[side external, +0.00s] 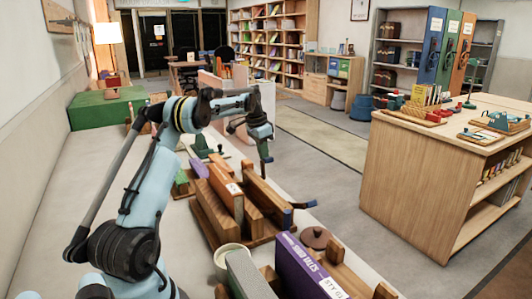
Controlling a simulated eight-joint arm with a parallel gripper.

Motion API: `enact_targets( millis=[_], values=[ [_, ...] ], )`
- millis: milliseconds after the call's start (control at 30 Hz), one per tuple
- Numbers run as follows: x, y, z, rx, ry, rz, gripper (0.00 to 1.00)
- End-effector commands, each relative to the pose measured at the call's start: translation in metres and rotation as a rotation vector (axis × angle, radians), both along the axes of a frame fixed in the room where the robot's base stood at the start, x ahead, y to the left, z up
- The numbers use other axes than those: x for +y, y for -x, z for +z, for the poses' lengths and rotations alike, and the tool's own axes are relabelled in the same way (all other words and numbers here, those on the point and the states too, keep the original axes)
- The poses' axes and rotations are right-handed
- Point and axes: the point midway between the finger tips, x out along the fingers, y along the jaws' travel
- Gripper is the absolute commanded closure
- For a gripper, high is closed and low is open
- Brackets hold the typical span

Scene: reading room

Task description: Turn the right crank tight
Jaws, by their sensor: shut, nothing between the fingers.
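A wooden press (207,226) with upright boards and blocks stands on the long pale table. A dark crank with a blue handle (304,205) sticks out at the press's right end; I take it for the right crank. How tight it is cannot be told from here. My gripper (267,160) points down, shut and empty, above and behind the press's far right part. It is apart from the blue handle in the picture. The other end of the press is partly hidden, and no second crank shows clearly.
A purple book (303,268), a grey-green book and a cream round pot (229,257) stand close in front of the press. A brown round lid (315,237) lies at its right. A green box (106,108) stands at the table's far end. A separate wooden counter (420,180) is at right.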

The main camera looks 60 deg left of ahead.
Motion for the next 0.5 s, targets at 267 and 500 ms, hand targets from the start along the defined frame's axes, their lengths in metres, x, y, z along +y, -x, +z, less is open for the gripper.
enact_targets(
  millis=[267,500],
  values=[
    [-0.007,-0.001,0.000,0.000,0.000,-0.002,1.00],
    [-0.018,-0.002,0.000,0.000,0.000,-0.001,1.00]
  ],
)
